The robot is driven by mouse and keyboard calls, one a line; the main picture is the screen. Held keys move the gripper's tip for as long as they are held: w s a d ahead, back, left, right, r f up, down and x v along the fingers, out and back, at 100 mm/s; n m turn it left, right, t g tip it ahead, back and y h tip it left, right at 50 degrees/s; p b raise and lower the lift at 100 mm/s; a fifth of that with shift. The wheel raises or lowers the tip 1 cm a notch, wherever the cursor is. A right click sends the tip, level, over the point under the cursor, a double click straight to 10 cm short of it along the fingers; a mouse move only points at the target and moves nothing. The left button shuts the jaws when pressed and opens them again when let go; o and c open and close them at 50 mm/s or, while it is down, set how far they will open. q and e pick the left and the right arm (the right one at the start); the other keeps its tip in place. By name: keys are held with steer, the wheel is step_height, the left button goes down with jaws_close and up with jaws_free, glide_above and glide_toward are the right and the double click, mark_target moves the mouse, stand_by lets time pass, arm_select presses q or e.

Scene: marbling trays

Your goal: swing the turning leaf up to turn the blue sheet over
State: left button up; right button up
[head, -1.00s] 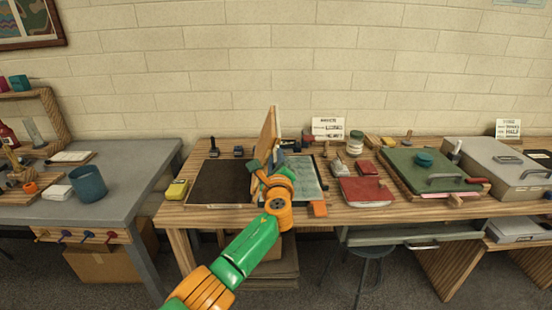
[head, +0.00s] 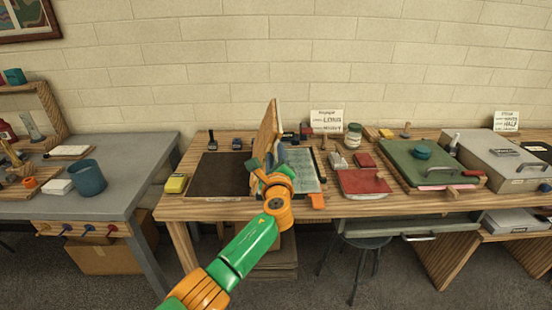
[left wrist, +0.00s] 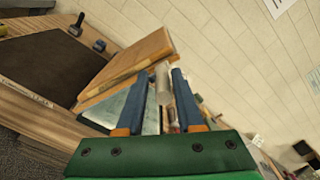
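The turning leaf (head: 267,135) is a wooden board standing nearly upright between a dark panel (head: 218,174) on its left and a pale blue-grey sheet (head: 304,170) on its right. In the left wrist view the leaf (left wrist: 135,58) is tilted, with a pale surface (left wrist: 122,108) partly showing below it. My left gripper (head: 262,170) is low at the leaf's near side. My arm hides part of the leaf's lower edge. My right gripper is not in view.
A green board (head: 418,165) lies farther right. Space above the dark panel is clear.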

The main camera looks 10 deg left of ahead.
arm_select(q)
steer(key=shift+p+v, duration=0.5)
steer(key=shift+v, duration=2.35)
steer(key=shift+r, duration=0.1)
steer(key=s+a+f+n+g+h, duration=0.15)
steer(key=s+f+n+g, duration=0.25)
steer(key=s+f+n, duration=0.5)
steer(key=s+a+f+n+g, duration=0.2)
steer(key=s+f+n+g, duration=0.2)
steer(key=s+f, duration=0.45)
steer(key=s+f+n+g+h, duration=0.25)
steer(key=s+n, duration=0.25)
steer(key=s, duration=0.5)
steer(key=s+f+n+g+h, duration=0.1)
steer(key=s+f+n+g, duration=0.25)
steer(key=s, duration=0.55)
step_height(320, 180, down, 12)
steer(key=s+a+f+g, duration=0.1)
steer(key=s+f+g, duration=0.1)
steer(key=s+f, duration=1.2)
steer(key=shift+s+a+f, duration=0.35)
steer(key=shift+f, duration=0.25)
